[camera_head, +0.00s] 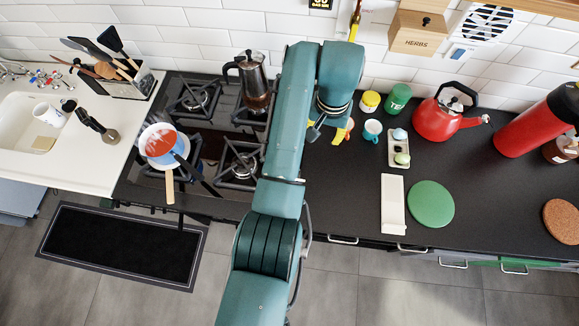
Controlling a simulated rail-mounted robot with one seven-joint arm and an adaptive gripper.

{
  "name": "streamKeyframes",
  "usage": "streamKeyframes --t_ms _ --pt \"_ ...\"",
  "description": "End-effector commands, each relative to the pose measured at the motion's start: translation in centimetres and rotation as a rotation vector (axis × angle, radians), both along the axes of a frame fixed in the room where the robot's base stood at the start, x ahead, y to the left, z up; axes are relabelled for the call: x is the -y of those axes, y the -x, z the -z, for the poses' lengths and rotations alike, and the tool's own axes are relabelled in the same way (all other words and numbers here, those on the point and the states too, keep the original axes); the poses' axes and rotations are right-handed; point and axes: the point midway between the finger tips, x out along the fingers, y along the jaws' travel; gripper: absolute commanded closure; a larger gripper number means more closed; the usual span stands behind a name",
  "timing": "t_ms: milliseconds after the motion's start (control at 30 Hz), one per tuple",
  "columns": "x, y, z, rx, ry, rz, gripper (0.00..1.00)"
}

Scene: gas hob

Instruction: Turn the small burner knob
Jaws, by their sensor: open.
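The black gas hob (217,130) is at the left of the counter, with several burners under black grates. A small burner (238,162) shows bare at the front right of the hob. I cannot pick out its knob; the hob's front edge is small and dark, and my arm covers its right side. My gripper (329,131) is open, pointing down over the counter to the right of the hob.
A saucepan (160,140) with red contents stands front left on the hob, a moka pot (254,84) at the back right.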

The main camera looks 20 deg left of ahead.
Motion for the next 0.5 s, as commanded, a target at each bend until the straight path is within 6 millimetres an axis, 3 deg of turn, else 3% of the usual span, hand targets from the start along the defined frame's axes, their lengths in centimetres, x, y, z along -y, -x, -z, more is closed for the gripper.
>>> streamKeyframes --t_ms 33,100,300,500 --pt "-1.8 0.4 3.8 -0.051 0.012 -0.032 0.6" --pt "-4.0 0.7 5.2 -0.085 0.021 -0.071 0.6" --pt "-8.6 -0.1 4.6 -0.024 0.006 -0.144 0.6" --pt "-9.4 0.1 5.4 -0.023 0.005 -0.158 0.6"
